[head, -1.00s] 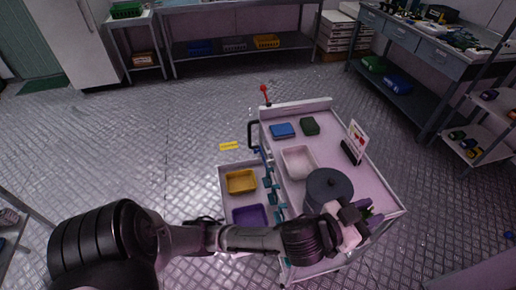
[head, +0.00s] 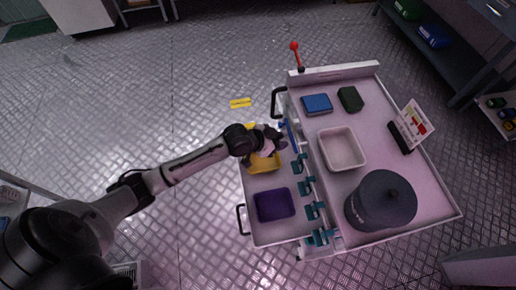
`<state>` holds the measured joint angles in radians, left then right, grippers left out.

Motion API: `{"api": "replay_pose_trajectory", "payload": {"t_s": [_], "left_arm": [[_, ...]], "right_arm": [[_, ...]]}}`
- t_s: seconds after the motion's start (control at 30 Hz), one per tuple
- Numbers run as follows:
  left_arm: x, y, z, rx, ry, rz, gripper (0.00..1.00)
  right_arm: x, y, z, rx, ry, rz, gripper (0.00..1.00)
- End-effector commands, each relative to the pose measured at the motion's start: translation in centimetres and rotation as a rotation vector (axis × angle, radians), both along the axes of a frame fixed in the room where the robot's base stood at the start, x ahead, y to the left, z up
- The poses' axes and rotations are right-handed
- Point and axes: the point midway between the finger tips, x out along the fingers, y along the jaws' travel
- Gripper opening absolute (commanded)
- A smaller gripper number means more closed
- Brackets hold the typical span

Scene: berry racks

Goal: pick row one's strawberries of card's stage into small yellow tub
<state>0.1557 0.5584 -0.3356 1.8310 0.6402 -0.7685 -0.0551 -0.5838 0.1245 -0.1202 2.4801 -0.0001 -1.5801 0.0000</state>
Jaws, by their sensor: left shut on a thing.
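The yellow tub (head: 264,165) sits in the cart's side tray, partly hidden by my left gripper. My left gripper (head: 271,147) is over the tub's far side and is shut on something. The held thing is hidden or too small to make out. The card (head: 413,124) stands in a dark holder at the cart's right edge, showing red pictures too small to read. No strawberry row can be made out. My right gripper is not in view.
A purple tub (head: 275,204) is nearer in the side tray (head: 262,238). Teal clips (head: 310,210) line the cart edge. A white tub (head: 342,149), dark lidded pot (head: 381,200), blue box (head: 317,104) and green box (head: 350,99) stand on the cart top.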

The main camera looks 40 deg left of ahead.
Motion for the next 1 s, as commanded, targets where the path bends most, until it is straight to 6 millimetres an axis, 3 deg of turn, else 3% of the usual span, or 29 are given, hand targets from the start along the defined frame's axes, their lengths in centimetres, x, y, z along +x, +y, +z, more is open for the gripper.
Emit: {"api": "replay_pose_trajectory", "payload": {"t_s": [0.1,0.3,0.53,1.0], "left_arm": [[-0.1,2.2,-4.4,0.062,0.108,-0.093,0.23],[-0.8,5.6,-9.5,0.170,0.256,-0.225,0.23],[-1.3,7.4,-11.6,0.226,0.320,-0.275,0.23],[-1.4,7.5,-15.3,0.229,0.324,-0.278,0.23]], "right_arm": [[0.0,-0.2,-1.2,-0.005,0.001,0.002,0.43],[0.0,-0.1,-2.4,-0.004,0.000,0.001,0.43],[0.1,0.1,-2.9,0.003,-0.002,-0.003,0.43],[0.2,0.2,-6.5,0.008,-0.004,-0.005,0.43]]}}
